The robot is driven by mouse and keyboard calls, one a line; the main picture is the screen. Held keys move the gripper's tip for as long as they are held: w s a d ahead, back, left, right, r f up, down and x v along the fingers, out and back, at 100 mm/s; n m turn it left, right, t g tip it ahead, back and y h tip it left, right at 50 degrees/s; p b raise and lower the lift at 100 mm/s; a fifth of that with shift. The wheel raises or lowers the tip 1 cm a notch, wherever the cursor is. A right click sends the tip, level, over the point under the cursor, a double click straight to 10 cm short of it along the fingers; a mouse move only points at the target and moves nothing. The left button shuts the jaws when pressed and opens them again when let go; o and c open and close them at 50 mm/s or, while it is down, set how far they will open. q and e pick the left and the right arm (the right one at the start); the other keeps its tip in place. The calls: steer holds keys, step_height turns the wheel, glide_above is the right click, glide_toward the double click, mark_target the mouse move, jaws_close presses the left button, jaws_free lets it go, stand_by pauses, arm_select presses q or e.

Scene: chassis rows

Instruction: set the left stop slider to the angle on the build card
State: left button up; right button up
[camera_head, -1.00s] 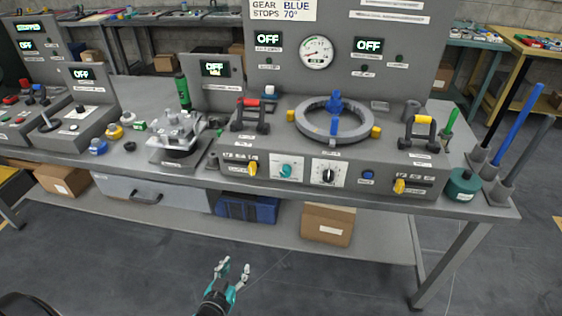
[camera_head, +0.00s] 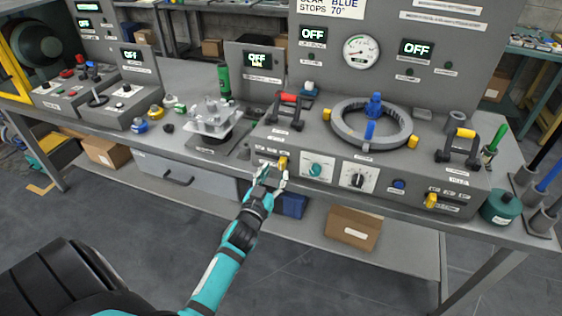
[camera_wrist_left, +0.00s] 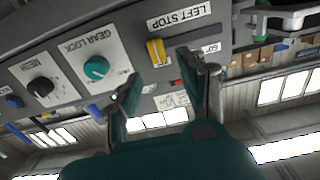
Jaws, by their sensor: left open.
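The left stop slider is a yellow knob (camera_head: 283,162) on the console's front face, at the right end of its scale strip in the head view. In the left wrist view the yellow knob (camera_wrist_left: 156,50) sits below the LEFT STOP label (camera_wrist_left: 187,15), with a 60° mark to its right; a finger hides part of the scale. My left gripper (camera_head: 273,173) is open, its fingers (camera_wrist_left: 162,85) spread on either side of the knob's line, seemingly short of it. The build card (camera_head: 333,8) reads BLUE and STOPS 70°. My right gripper is out of view.
Beside the slider are the teal gear lock knob (camera_head: 316,170) and a black dial (camera_head: 358,180). Another yellow slider (camera_head: 431,201) is at the far right. A red-handled latch (camera_head: 287,108) and ring fixture (camera_head: 345,135) stand above.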

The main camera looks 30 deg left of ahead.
mark_target(281, 163)
arm_select(q)
steer(key=x, duration=0.5)
steer(key=shift+w, duration=0.4)
jaws_close()
